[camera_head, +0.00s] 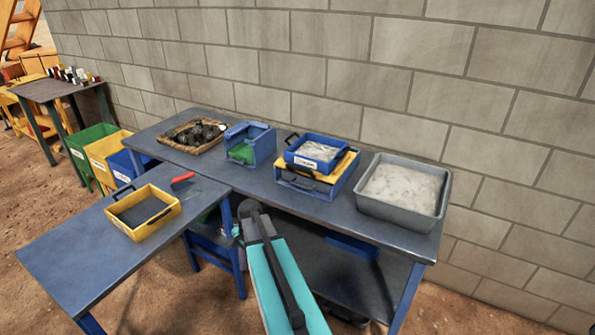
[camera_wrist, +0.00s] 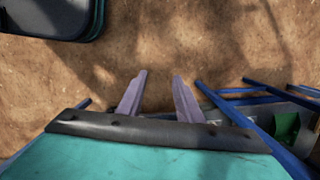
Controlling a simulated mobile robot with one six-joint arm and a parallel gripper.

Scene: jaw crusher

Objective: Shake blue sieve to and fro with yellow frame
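The blue sieve (camera_head: 316,153) is a small blue tray with a dark handle and pale grey material inside. It sits on the yellow frame (camera_head: 346,166), which rests on a larger blue tray (camera_head: 310,191) on the blue table. My gripper shows in the wrist view (camera_wrist: 161,80), with its two fingers apart and only brown ground seen beyond them. It is open and empty. In the head view my arm is in front of the table, below and left of the sieve, apart from it. My fingertips are not clear there.
A grey bin of pale material (camera_head: 400,188) stands right of the sieve. A blue bin with green inside (camera_head: 250,145) and a basket of dark lumps (camera_head: 193,135) stand left. A yellow-rimmed tray (camera_head: 158,232) and a red-handled tool (camera_head: 183,177) lie on the left table. A block wall (camera_head: 420,95) rises behind.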

